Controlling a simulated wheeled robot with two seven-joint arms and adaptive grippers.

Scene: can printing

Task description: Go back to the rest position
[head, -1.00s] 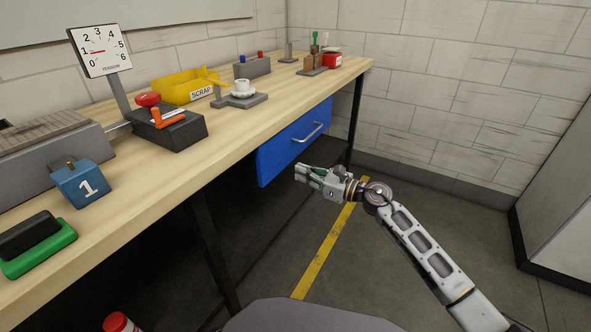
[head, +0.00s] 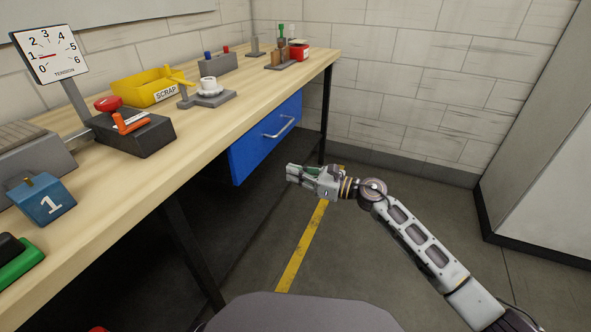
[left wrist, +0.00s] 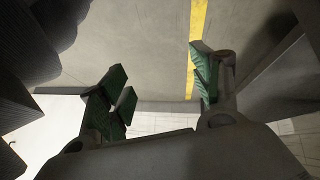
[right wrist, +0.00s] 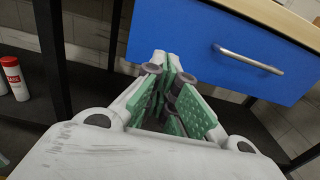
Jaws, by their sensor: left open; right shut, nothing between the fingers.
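My right gripper (head: 296,174) is shut and empty. It hangs over the floor in front of the bench, to the right of and a little below the blue drawer (head: 262,138). In the right wrist view its green-padded fingers (right wrist: 170,75) meet in front of the blue drawer front (right wrist: 215,48). My left gripper (left wrist: 155,92) shows only in its own wrist view. Its green-padded fingers are spread wide, with nothing between them. Grey floor and a yellow line show beyond it.
The wooden bench (head: 140,193) runs along the left. A grey cabinet (head: 545,150) stands at the right. The floor (head: 385,285) between is open.

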